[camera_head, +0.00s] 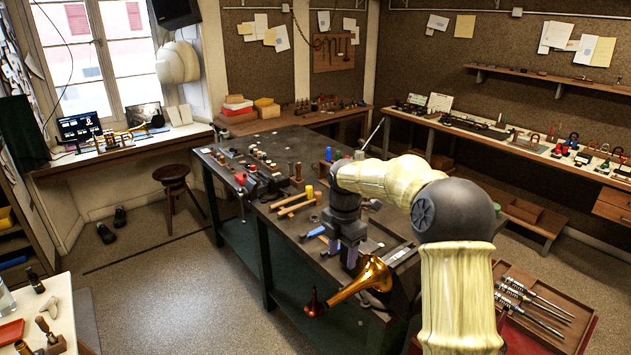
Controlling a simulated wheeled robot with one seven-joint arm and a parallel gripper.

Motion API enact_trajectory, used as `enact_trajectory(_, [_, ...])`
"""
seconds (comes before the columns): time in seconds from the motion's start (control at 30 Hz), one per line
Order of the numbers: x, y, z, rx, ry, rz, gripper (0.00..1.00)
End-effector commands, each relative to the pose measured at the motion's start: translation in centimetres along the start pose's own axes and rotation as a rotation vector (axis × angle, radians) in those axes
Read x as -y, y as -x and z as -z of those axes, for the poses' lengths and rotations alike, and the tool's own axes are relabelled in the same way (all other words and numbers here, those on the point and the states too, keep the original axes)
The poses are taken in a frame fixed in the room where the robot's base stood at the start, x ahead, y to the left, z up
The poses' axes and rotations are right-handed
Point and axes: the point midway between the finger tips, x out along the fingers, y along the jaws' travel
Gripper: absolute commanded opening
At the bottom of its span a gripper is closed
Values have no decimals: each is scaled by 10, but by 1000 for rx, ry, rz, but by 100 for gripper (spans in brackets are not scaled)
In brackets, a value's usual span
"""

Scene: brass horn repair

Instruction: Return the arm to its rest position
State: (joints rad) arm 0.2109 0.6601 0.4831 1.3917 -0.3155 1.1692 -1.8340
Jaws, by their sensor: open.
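My arm reaches in from the right foreground over the dark workbench (275,228), with its elbow bent high. My gripper (351,266) points down at the near part of the bench and is open. A brass horn (360,287) lies just below and in front of the fingertips in the picture, its flared end to the right. Whether the fingers touch the horn I cannot tell. The arm hides part of the bench's right side.
Wooden blocks (294,208) and hand tools lie on the bench. A tray of long tools (535,305) is at the lower right. A stool (175,180) stands left of the bench. A long side counter (540,150) runs along the right wall.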

Motion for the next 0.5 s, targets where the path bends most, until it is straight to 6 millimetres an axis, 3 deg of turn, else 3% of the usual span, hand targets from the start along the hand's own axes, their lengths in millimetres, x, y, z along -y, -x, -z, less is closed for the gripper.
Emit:
enact_trajectory(0.17, [17, -8, 16, 19, -178, -10, 51])
enact_trajectory(0.5, [92, -35, 52, 35, -868, -82, 51])
